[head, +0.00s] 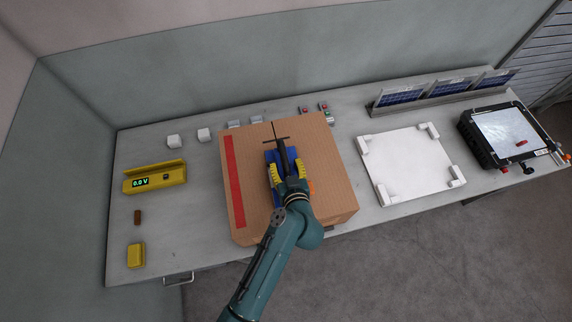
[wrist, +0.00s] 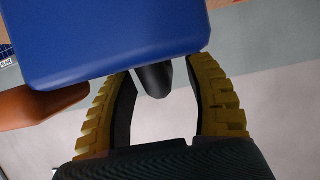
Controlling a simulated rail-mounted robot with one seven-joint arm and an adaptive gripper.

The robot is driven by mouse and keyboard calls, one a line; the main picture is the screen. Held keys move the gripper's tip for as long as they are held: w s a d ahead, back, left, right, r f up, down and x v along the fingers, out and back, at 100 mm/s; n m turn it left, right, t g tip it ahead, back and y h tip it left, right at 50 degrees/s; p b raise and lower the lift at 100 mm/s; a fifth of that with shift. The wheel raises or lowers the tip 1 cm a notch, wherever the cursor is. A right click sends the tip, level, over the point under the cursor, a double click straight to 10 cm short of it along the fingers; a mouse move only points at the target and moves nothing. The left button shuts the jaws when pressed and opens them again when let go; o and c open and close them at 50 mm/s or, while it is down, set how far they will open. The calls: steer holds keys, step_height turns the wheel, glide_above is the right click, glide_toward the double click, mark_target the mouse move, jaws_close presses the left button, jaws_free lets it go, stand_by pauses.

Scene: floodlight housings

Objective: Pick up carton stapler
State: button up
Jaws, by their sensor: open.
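The carton stapler appears to be the blue tool (head: 270,156) with black bar-like parts, on or just above a brown carton (head: 333,180). In the wrist view its blue body (wrist: 115,40) fills the top, with a dark rounded part below it. My gripper (head: 288,172) is over the tool, its yellow ribbed fingers apart on either side of it. In the wrist view my gripper (wrist: 162,72) is open, with the dark part's end between the fingertips and a gap visible around it. An orange part (wrist: 40,105) lies left of the left finger. My gripper hides the tool's near end.
The carton has a red strip (head: 234,182) on its left. A yellow meter (head: 155,178) and small blocks lie left. A white panel with corner pieces (head: 408,165), solar panels (head: 448,90) and a framed floodlight-like unit (head: 506,132) are right. Bare table shows at the left.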

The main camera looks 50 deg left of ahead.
steer(key=shift+d, duration=0.1)
jaws_close()
steer(key=shift+w+r, duration=0.1)
steer(key=shift+r, duration=0.15)
